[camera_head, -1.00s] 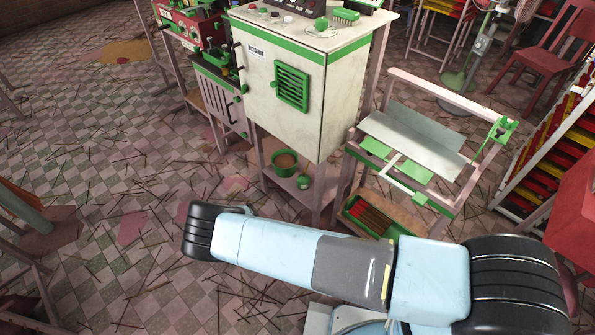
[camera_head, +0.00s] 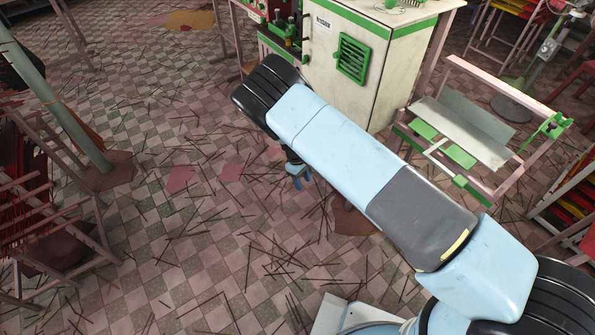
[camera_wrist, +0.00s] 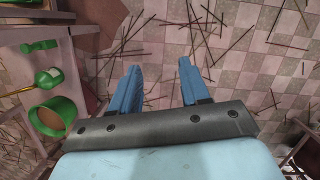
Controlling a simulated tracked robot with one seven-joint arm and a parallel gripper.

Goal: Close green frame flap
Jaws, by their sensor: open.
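A pale frame stand (camera_head: 490,75) with green fittings is at the right of the head view. A grey sheet-like panel (camera_head: 462,132) lies tilted on it, with green plates (camera_head: 457,155) below and a green bracket (camera_head: 552,127) at its right end. I cannot tell which of these parts is the green frame flap. My gripper (camera_head: 300,176) hangs over the floor left of the stand, well apart from it, partly behind my arm. In the wrist view my gripper (camera_wrist: 158,65) has its two blue fingers spread, with only floor between them.
A white cabinet (camera_head: 390,65) with a green vent stands left of the frame. A rack (camera_head: 40,200) and post are at the left. The wrist view shows a green bowl (camera_wrist: 58,118) on a shelf at left. Thin sticks litter the open floor.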

